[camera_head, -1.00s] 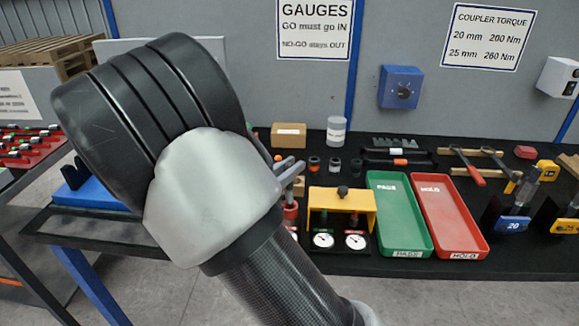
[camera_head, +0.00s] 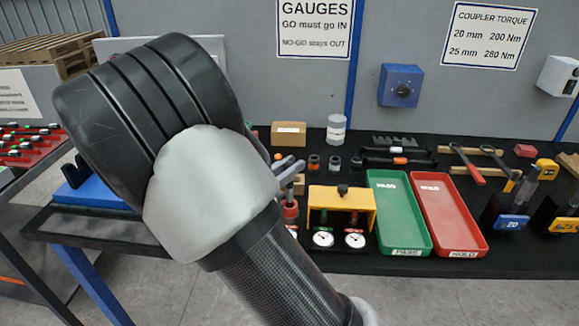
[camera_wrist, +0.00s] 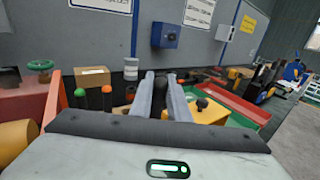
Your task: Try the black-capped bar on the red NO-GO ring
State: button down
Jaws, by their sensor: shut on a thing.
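My gripper (camera_head: 290,168) shows only by its fingertips in the head view, with my arm hiding the rest. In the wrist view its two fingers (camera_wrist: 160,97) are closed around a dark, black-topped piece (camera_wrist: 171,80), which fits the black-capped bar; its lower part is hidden. In the head view a red cylindrical piece (camera_head: 290,209) stands just below the fingertips, partly hidden by my arm. I cannot tell whether it is the red NO-GO ring, or whether the bar touches it. In the wrist view an orange-topped post (camera_wrist: 107,90) and a green-topped post (camera_wrist: 79,94) stand left of the fingers.
A yellow gauge frame (camera_head: 343,193) with two dials stands right of the fingertips. Beyond it lie a green PASS tray (camera_head: 387,180) and a red HOLD tray (camera_head: 430,185), both looking empty. A cardboard box (camera_head: 289,134) and a grey jar (camera_head: 336,130) stand behind.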

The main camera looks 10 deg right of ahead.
aim_at(289, 187)
jog(key=shift+f, duration=0.2)
jog(key=shift+f+b, duration=1.15)
jog(key=shift+f, duration=0.65)
jog(key=c, duration=1.6)
grip_release()
jog(key=p+v, duration=0.1)
jog(key=v, duration=1.6)
jog(key=shift+s+a, duration=0.1)
jog(key=shift+s, duration=0.1)
